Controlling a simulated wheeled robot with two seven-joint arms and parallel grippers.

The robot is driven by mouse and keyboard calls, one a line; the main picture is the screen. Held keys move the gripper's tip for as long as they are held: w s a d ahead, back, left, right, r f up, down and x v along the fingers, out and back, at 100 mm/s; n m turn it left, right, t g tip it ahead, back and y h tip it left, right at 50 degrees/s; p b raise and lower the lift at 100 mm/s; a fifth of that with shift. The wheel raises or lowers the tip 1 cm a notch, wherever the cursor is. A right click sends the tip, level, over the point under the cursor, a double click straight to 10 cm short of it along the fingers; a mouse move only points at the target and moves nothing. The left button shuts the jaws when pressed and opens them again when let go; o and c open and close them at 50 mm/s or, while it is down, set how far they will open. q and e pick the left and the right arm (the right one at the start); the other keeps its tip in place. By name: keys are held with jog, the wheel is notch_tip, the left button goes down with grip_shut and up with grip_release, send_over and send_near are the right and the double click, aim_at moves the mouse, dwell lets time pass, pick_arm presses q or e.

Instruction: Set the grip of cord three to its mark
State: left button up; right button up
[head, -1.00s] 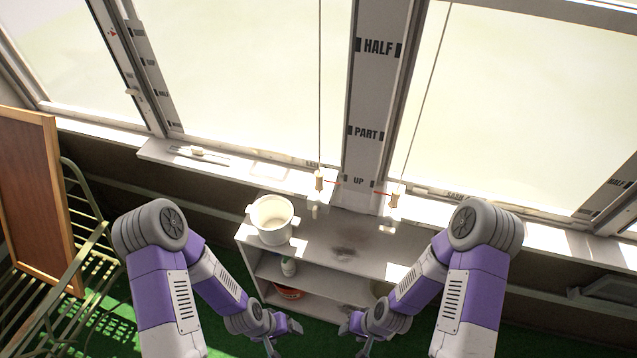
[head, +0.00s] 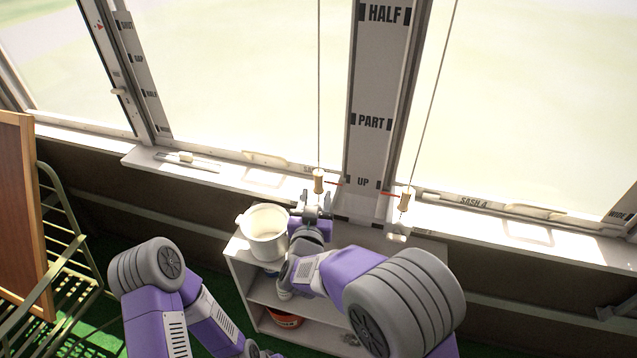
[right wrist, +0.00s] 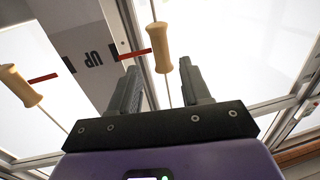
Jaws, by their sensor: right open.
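Two thin cords hang in front of the window, each with a tan grip and a red pointer. The left grip (head: 319,181) and right grip (head: 405,198) flank a post (head: 368,90) marked HALF, PART and UP; both pointers are near UP. I cannot read which cord is three. My right gripper (head: 315,203) is open just below the left grip. In the right wrist view, this grip (right wrist: 159,47) shows beyond and between the open fingertips (right wrist: 157,78); the other grip (right wrist: 20,86) is at left. My left gripper is below the head view; only its arm shows.
A white bucket (head: 265,230) stands on the shelf unit (head: 258,295), close beside my right gripper. The windowsill (head: 205,167) runs behind. A green metal chair (head: 70,260) and brown board (head: 22,215) stand at left.

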aim_at(318, 180)
jog(key=shift+w+r, duration=0.45)
jog(key=shift+w+d+b, duration=0.2)
jog(key=shift+w+b, duration=0.1)
jog(key=shift+w, duration=1.25)
jog(key=shift+w+d+b, duration=0.15)
jog(key=shift+w+b, duration=0.1)
jog(key=shift+w, duration=1.3)
grip_shut()
